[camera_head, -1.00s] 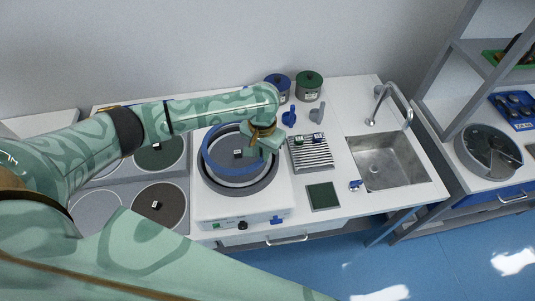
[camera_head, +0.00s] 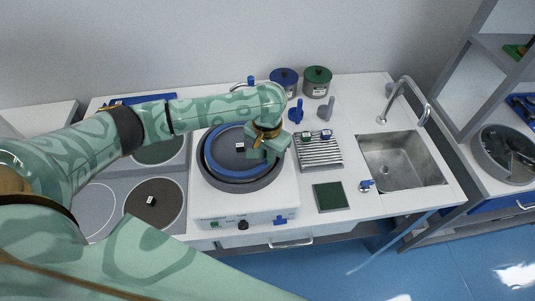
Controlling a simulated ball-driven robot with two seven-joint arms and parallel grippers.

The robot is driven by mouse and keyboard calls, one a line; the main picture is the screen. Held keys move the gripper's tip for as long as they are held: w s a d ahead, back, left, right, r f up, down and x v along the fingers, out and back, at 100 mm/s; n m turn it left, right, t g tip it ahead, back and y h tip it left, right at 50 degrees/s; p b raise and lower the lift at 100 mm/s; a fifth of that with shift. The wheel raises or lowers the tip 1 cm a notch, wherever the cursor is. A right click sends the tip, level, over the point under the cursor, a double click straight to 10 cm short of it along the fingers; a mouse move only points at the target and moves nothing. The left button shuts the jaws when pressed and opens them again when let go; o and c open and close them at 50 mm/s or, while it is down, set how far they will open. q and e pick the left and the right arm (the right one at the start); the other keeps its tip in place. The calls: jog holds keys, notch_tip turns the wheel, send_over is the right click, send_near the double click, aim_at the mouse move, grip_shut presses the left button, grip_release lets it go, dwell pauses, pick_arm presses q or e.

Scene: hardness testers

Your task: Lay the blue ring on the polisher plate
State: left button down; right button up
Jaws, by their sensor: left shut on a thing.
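The blue ring (camera_head: 208,160) is at the polisher in the middle of the bench, within the outline of its grey bowl (camera_head: 238,187). It surrounds the dark polisher plate (camera_head: 226,145), where a small dark sample with a white label (camera_head: 239,147) shows. My left gripper (camera_head: 264,152) is shut on the right side of the ring, and its fingers hide that part. I cannot tell whether the ring touches the plate or hangs just above it. My right gripper is not in view.
Right of the polisher are a ribbed rack (camera_head: 318,153) with small samples, a green pad (camera_head: 329,197) and a steel sink (camera_head: 402,160). Blue (camera_head: 284,83) and green (camera_head: 317,82) lidded jars stand behind. More grinding discs (camera_head: 153,203) lie to the left.

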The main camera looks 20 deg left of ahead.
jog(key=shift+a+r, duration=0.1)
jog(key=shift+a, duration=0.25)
pick_arm(q)
jog(key=shift+f+p, duration=0.3)
jog(key=shift+f, duration=0.25)
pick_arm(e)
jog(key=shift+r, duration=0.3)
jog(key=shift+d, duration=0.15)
pick_arm(q)
jog(key=c, duration=1.5)
grip_release()
jog(key=shift+o, duration=0.2)
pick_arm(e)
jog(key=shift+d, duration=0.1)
